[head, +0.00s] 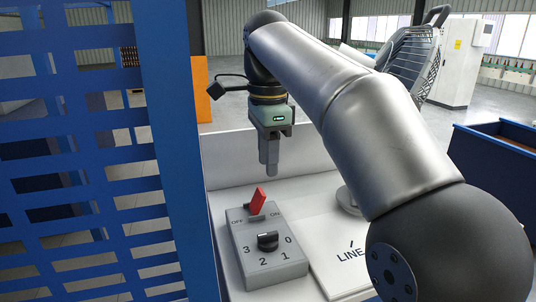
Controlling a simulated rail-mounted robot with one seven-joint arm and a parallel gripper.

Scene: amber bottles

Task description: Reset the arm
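My gripper (268,165) hangs from my grey arm, pointing down above the far end of a grey control box. Its fingers look close together with nothing visible between them, and it is apart from the box. The control box (255,272) sits on a white surface and carries a red lever switch (257,201) between the labels OFF and ON. The red lever leans up and to the right. A black rotary knob (268,241) sits nearer, among the numbers 0, 1, 2 and 3.
A white plate marked LINE (335,275) lies right of the box, partly hidden by my arm. A blue slotted panel (80,150) stands close on the left. A blue bin (500,160) is at the right. A white cabinet (458,65) stands behind.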

